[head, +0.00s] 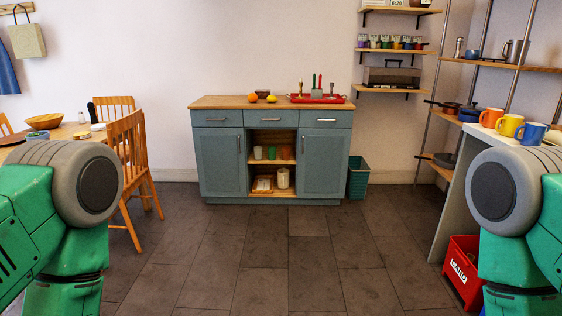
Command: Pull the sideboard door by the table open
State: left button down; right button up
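The blue-grey sideboard (271,198) stands against the back wall with a wooden top. Its left door (218,165), on the side of the dining table (66,131), is closed and has a vertical handle (239,144) near its right edge. Its right door (324,165) is also closed, with a handle (303,144) near its left edge. Between the doors are open shelves with cups and jars. Three drawers above are shut. My green arms show at the lower left and lower right, far from the sideboard. Neither gripper shows.
A wooden chair (128,150) stands between the table and the sideboard. A teal bin (358,178) is right of the sideboard. A red crate (462,272) sits on the floor at right by a counter with mugs. The tiled floor (270,255) ahead is clear.

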aim_at(220, 160)
jog(key=i, duration=0.8)
jog(key=i+u, duration=0.1)
jog(key=i, duration=0.75)
jog(key=i+l, duration=0.15)
jog(key=i, duration=0.65)
jog(key=i+l, duration=0.1)
jog(key=i, duration=0.7)
jog(key=i+u, duration=0.1)
jog(key=i, duration=0.7)
jog(key=i+l+u, duration=0.25)
jog(key=i, duration=0.2)
jog(key=i+l+u, duration=0.25)
jog(key=i, duration=0.2)
jog(key=j, duration=0.1)
